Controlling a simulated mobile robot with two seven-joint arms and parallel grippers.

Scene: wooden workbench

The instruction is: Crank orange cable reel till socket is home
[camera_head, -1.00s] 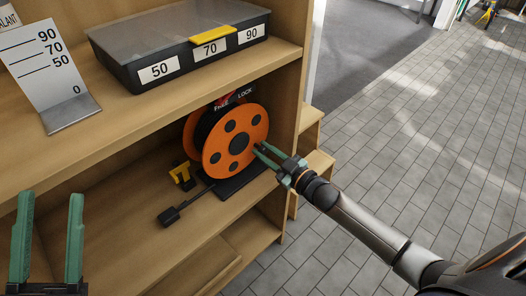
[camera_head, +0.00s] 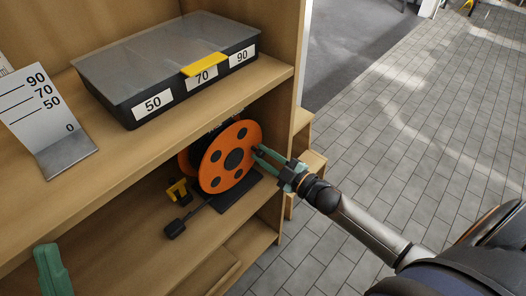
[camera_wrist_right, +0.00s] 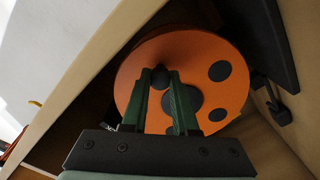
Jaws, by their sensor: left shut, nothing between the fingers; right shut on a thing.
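The orange cable reel (camera_head: 212,182) stands upright on the lower shelf, its disc facing out. My right gripper (camera_head: 258,152) is at the disc's right edge. In the right wrist view, the gripper (camera_wrist_right: 165,85) is shut on a dark round crank knob (camera_wrist_right: 160,77) in front of the orange disc (camera_wrist_right: 215,100). A dark cable runs from the reel to a black socket block (camera_head: 175,229) near the shelf's front. A yellow bracket (camera_head: 178,191) stands left of the reel, apart from the socket. My left gripper (camera_head: 53,270) is shut and empty at the bottom left, partly cut off.
On the upper shelf (camera_head: 190,122) are a black box (camera_head: 120,105) labelled 50, 70, 90, with a yellow slider (camera_head: 206,65) at 70, and a scale card (camera_head: 42,112). The shelf's side panel (camera_head: 288,120) stands right of the reel. Tiled floor is clear at right.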

